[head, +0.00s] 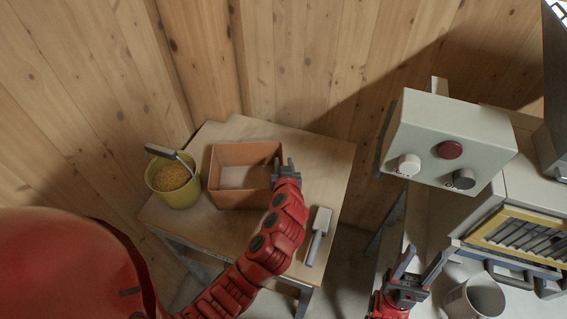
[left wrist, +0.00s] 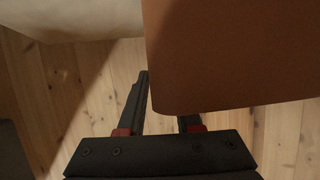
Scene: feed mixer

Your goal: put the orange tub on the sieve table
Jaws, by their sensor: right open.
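The orange tub (head: 232,194) is an open square box with a pale bottom inside. In the head view it is over the small wooden table (head: 325,162); whether its base touches the top is unclear. My left gripper (head: 285,165) is at the tub's right wall. In the left wrist view the tub's brown-orange side (left wrist: 235,50) fills the upper right and hides part of one finger of the left gripper (left wrist: 165,100). A gap shows between the fingers; their grip on the wall is unclear. My right gripper (head: 421,264) is open and empty at the lower right.
A yellow-green pot (head: 176,195) of grain with a scoop stands left of the tub. A grey-handled tool (head: 319,236) lies at the table's right. A control box (head: 449,140), yellow-framed grate (head: 515,236) and pale cup (head: 478,297) are at the right.

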